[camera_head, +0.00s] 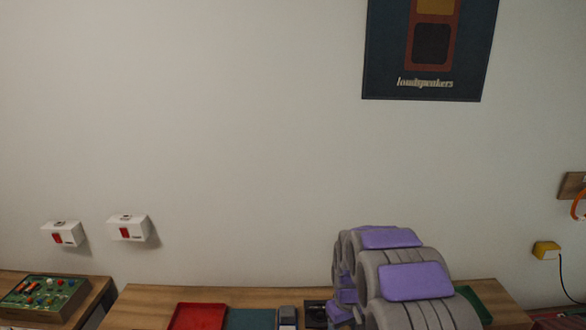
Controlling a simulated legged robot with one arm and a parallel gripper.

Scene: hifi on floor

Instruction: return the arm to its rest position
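My arm, grey with purple pads, rises at the lower middle right in the head view, in front of the wooden tabletop. Its large rounded links fill that area, and smaller grey and purple parts run down their left side to the bottom edge. I cannot make out my gripper's fingers; they are hidden or below the frame.
The wooden tabletop (255,297) holds a red tray (197,317), a teal mat (250,319) and small dark items. A board with coloured knobs (42,295) is at left. Two white switch boxes (128,228), a poster (430,50) and a yellow plug (546,250) are on the wall.

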